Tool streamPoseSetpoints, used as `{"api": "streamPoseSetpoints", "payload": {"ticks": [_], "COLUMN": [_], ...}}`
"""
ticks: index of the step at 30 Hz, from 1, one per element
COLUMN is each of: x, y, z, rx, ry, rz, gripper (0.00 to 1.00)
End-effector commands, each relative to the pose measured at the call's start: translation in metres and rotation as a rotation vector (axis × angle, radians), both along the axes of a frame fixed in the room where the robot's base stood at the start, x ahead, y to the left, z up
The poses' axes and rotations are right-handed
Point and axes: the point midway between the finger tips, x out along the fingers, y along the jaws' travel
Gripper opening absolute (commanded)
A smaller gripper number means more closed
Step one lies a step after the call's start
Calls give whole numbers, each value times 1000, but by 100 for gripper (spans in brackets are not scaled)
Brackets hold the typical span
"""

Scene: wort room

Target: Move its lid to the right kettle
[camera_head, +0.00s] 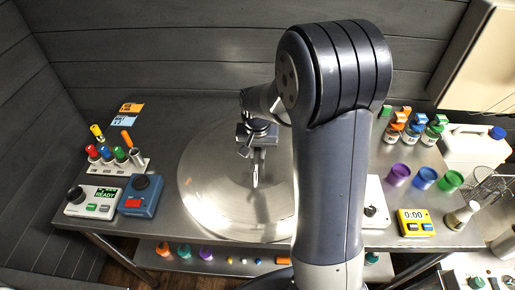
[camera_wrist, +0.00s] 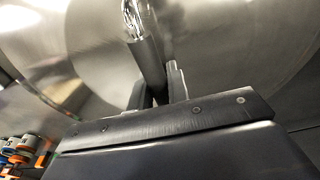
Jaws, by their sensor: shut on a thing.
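A large round steel lid (camera_head: 215,195) shows in the head view, left of my arm and over the bench. In the wrist view the lid (camera_wrist: 225,50) fills most of the picture. My gripper (camera_head: 256,172) is at the middle of the lid, shut on its upright handle. In the wrist view the fingers (camera_wrist: 160,92) close around the dark handle (camera_wrist: 147,60), whose top is shiny. The lid hides what is under it, and I cannot tell how high it is above the bench. No kettle can be made out; my arm hides part of the bench.
A pen rack (camera_head: 118,163), a grey READY device (camera_head: 92,201) and a blue device (camera_head: 140,195) stand left of the lid. Right of my arm are a yellow timer (camera_head: 414,223), coloured cups (camera_head: 424,178), small bottles (camera_head: 412,133) and a white jug (camera_head: 475,147). A lower shelf holds small items.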

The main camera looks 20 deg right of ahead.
Motion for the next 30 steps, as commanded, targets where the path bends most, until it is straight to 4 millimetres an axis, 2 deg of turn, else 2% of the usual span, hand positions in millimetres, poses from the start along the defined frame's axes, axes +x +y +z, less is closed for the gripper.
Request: {"api": "streamPoseSetpoints", "payload": {"ticks": [4,5,12,19,23,26,30], "x": [1,0,0,0,0,-1,-4], "y": [0,0,0,0,0,1,2], "z": [-1,-2,-2,-1,6,20,50], "rx": [1,0,0,0,1,1,1], "ry": [-4,0,0,0,-1,-4,-7], "rz": [0,0,0,0,0,0,-1], "gripper": [0,19,39,39,39,39,39]}}
